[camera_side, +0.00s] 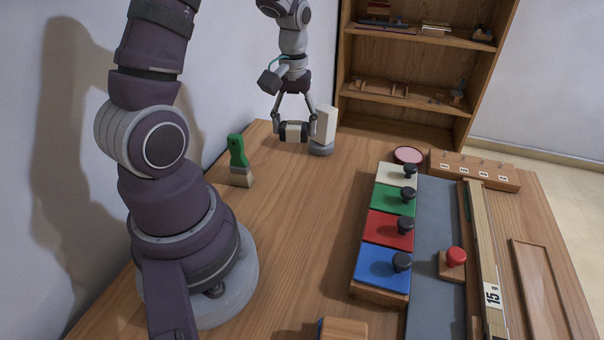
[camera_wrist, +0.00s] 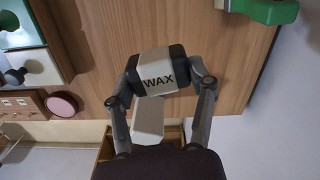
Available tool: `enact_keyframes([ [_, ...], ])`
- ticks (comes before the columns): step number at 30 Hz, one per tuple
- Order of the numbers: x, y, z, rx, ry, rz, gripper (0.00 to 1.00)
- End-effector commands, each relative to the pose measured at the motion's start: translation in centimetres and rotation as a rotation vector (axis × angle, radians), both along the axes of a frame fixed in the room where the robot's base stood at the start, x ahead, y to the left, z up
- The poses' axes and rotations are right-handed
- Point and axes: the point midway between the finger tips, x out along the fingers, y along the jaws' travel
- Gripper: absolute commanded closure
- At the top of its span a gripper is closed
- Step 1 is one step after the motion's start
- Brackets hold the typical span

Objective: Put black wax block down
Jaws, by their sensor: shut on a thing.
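My gripper (camera_side: 293,132) is shut on the wax block (camera_side: 293,130) at the far left part of the table in the side view. In the wrist view the wax block (camera_wrist: 157,80) has a pale middle face marked WAX, with dark ends between the fingers of my gripper (camera_wrist: 158,82). I cannot tell whether those dark ends are block or finger pads. The block is low over the wooden table (camera_side: 290,215); a gap beneath it is hard to judge. A white upright block on a grey round base (camera_side: 323,130) stands just to its right.
A green-handled brush (camera_side: 239,160) stands nearer on the left. Coloured key panels (camera_side: 388,229) with black knobs, a pink disc (camera_side: 408,155), a pegged wooden rack (camera_side: 475,171) and a red button (camera_side: 456,257) fill the right. A shelf (camera_side: 405,95) stands behind. The table's middle is clear.

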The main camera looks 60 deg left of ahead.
Motion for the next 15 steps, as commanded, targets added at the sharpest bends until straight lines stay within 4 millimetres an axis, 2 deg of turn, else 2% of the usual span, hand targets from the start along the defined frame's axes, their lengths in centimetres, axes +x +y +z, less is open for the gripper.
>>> enact_keyframes([
  [2,0.4,1.4,0.3,0.005,0.000,0.123,0.80],
  [7,0.8,6.4,0.5,0.012,0.003,0.585,0.80],
  [12,0.0,11.2,0.4,0.008,0.002,1.077,0.80],
  [15,-0.5,12.7,0.4,0.002,0.001,1.262,0.80],
])
